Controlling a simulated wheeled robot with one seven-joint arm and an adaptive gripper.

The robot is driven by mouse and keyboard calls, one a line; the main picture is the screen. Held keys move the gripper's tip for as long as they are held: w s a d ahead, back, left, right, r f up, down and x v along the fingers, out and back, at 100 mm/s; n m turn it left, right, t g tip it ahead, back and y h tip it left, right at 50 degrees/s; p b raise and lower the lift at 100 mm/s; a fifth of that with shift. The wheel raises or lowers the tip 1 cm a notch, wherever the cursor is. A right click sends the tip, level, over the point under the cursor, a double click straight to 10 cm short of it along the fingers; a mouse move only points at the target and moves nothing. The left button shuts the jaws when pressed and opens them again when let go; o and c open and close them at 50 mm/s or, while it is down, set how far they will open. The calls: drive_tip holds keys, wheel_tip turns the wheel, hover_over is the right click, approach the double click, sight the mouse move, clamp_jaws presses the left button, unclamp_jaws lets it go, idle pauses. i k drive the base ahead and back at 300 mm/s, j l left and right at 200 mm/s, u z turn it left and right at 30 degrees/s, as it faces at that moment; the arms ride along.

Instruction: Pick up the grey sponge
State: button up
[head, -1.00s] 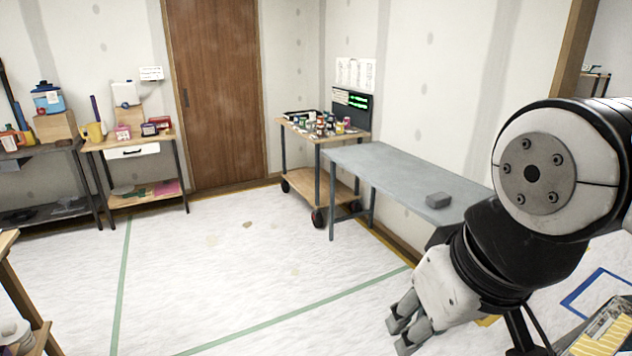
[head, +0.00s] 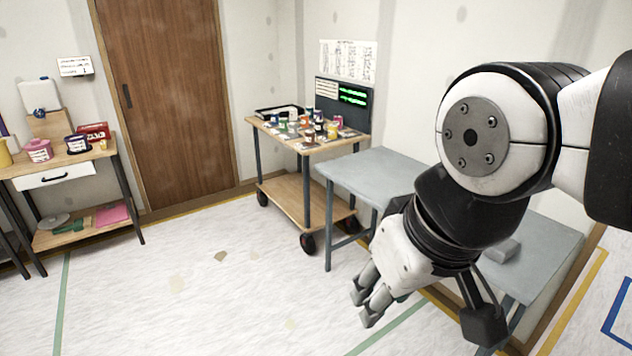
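The grey sponge (head: 505,250) is a small block lying on the grey table (head: 548,236) along the right wall. My arm hides part of the sponge and the middle of the table. My gripper (head: 366,304) hangs in front of the table, to the left of the sponge and nearer to me. Its light grey fingers point down and left with a gap between their tips, and nothing is held.
A wheeled wooden cart (head: 262,130) crowded with small paint pots stands beyond the table. A wooden side table (head: 120,190) with jars stands at the left, near the brown door (head: 165,90). The white floor (head: 215,300) in front is mostly clear.

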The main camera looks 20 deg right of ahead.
sight(500, 253)
drive_tip(key=i+j+z, duration=0.1)
drive_tip(key=i+z, duration=0.35)
drive_tip(key=i+j+z, duration=0.3)
drive_tip(key=i+z, duration=0.25)
drive_tip(key=z, duration=1)
